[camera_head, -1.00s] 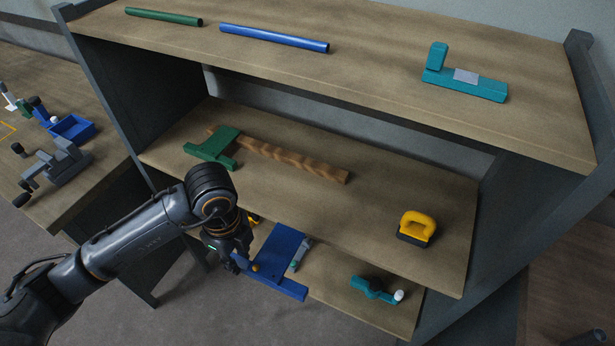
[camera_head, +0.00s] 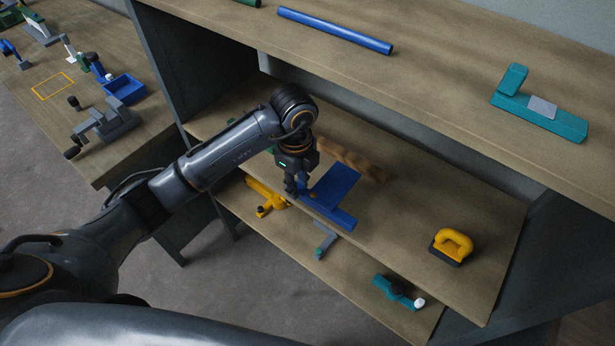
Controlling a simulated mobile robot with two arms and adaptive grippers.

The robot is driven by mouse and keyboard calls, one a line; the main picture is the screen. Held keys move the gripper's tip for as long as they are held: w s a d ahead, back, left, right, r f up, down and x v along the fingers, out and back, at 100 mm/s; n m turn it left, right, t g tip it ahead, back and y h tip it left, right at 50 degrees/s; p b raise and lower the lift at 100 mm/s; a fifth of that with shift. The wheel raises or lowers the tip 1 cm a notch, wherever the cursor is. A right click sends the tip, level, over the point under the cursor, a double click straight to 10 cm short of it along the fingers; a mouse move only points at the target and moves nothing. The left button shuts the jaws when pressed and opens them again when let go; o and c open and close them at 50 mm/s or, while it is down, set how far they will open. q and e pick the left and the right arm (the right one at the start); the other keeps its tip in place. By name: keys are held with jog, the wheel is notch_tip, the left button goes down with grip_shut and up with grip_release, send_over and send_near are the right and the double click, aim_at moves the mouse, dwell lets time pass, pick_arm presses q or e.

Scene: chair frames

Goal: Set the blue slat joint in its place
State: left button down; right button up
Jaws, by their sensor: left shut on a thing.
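The blue slat joint (camera_head: 337,184) is a flat blue plate with a bar along its lower edge. My left gripper (camera_head: 296,188) is shut on its left end. The joint shows against the front part of the middle shelf (camera_head: 400,225), left of centre; I cannot tell whether it touches the shelf. My left arm and gripper hide most of the green piece (camera_head: 268,151) behind, and part of the brown wooden slat (camera_head: 350,160). My right gripper is not in view.
A yellow-handled block (camera_head: 452,246) stands on the middle shelf at right. The lower shelf holds a yellow tool (camera_head: 264,198), a grey-teal piece (camera_head: 325,240) and a teal piece (camera_head: 398,291). The left bench has a vise (camera_head: 103,122), a blue tray (camera_head: 125,88) and a yellow outline (camera_head: 53,87).

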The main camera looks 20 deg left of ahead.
pick_arm(q)
jog(key=w, duration=0.1)
jog(key=w+d, duration=0.1)
jog(key=w, duration=0.1)
jog(key=shift+d+r, duration=0.1)
notch_tip(320, 180, down, 3)
jog(key=shift+w+r+p, duration=0.1)
jog(key=shift+r+p, duration=0.1)
jog(key=shift+p, duration=0.65)
jog(key=shift+f, duration=0.5)
jog(key=shift+f, duration=0.1)
jog(key=c, duration=1.1)
grip_release()
jog(key=shift+c, duration=0.2)
notch_tip(320, 180, up, 8)
jog(key=b, duration=0.1)
jog(key=shift+f+b, duration=0.15)
jog(key=shift+b, duration=0.15)
